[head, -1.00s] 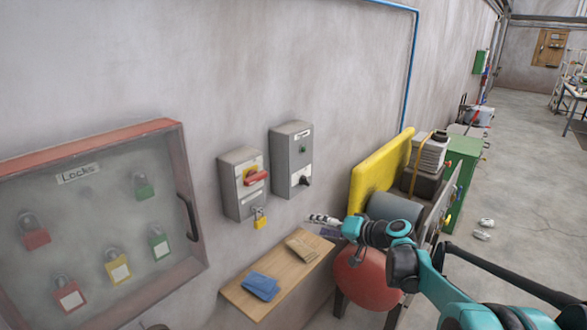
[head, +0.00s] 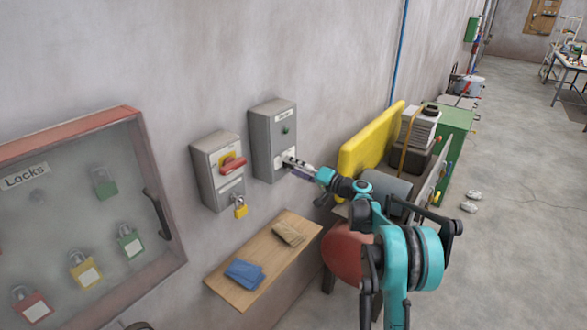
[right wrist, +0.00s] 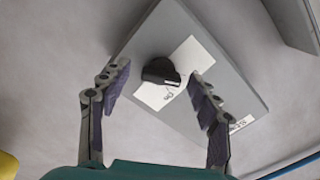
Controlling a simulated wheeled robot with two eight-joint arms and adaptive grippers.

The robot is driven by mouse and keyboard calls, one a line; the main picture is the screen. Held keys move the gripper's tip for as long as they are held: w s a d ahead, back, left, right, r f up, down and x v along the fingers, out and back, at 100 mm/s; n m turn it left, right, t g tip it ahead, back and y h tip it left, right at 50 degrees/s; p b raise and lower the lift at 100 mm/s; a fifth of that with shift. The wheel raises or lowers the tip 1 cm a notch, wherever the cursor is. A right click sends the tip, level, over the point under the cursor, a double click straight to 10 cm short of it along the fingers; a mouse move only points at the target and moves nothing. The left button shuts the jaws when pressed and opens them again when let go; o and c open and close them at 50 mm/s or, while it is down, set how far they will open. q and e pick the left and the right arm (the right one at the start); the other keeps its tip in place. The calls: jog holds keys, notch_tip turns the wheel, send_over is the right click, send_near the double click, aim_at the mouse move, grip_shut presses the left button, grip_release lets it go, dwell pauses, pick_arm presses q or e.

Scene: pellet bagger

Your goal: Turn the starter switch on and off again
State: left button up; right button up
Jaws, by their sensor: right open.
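The starter box (head: 264,140) is a grey box on the wall with a green button or lamp (head: 285,130) on its upper front. Its black rotary switch (right wrist: 161,72) sits on a white label in the right wrist view; in the head view my gripper covers it. My right gripper (head: 290,163) is in front of the lower part of the box. In the right wrist view its fingers (right wrist: 158,85) are open, spread on either side of the switch, apart from it. My left gripper is not in view.
Left of the starter box is a grey isolator box with a red handle (head: 233,164) and a yellow padlock (head: 240,208). A wooden shelf (head: 225,282) with blue and tan cloths or wallets sits below. A glass-fronted lock cabinet (head: 75,215) hangs at left; a yellow guard (head: 368,140) stands right.

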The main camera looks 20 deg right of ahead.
jog(key=shift+w+a+r, duration=0.1)
jog(key=shift+w+a, duration=0.05)
jog(key=shift+a, duration=0.1)
jog(key=shift+c, duration=0.4)
jog(key=c, duration=1.1)
jog(key=shift+m, duration=0.3)
jog(key=m+b, duration=0.1)
jog(key=m, duration=1)
jog(key=shift+b, duration=0.3)
jog(key=shift+m, duration=0.3)
